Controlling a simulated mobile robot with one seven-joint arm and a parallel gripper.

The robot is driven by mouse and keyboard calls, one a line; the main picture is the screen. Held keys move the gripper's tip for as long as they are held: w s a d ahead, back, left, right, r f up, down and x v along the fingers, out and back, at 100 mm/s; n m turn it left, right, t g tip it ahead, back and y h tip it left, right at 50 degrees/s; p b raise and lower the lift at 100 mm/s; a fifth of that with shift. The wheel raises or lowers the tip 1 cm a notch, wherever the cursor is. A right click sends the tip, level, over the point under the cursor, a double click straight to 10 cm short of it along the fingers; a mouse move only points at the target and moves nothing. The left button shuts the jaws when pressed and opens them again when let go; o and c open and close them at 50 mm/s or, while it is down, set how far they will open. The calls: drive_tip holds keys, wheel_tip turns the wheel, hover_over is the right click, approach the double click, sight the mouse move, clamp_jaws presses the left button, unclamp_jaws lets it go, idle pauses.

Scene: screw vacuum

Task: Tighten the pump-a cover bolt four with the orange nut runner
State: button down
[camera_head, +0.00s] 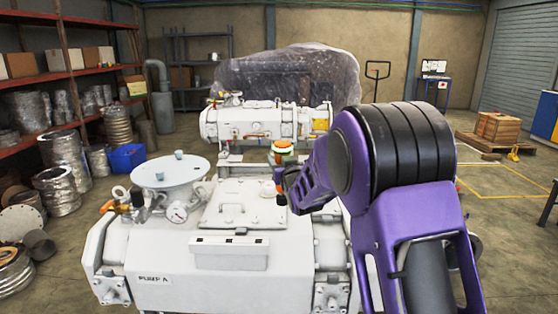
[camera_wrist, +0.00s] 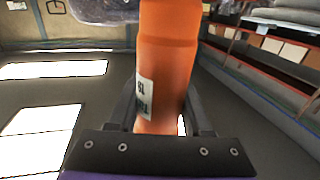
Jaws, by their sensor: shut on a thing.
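My gripper (camera_wrist: 163,120) is shut on the orange nut runner (camera_wrist: 166,60), an orange cylinder with a white label, in the wrist view. In the head view the nut runner's orange and green top (camera_head: 283,146) shows above my gripper. A dark lower end of the tool appears close to the right edge of the square cover (camera_head: 243,208). I cannot tell whether it touches a bolt. The cover lies flat on the white pump labelled PUMP A (camera_head: 195,287) and has a small handle. Bolt four cannot be singled out; my arm hides the area to the right.
A round white flange (camera_head: 170,170) and a gauge (camera_head: 177,212) stand left of the cover. A second white machine (camera_head: 265,122) is behind the pump. Shelves with ducts (camera_head: 65,80) line the left wall. Open floor (camera_head: 500,190) lies at the right.

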drive_tip(key=shift+b, duration=0.55)
drive_tip(key=shift+f, duration=3.3)
drive_tip(key=shift+r, duration=0.1)
drive_tip(key=c, duration=1)
unclamp_jaws()
clamp_jaws()
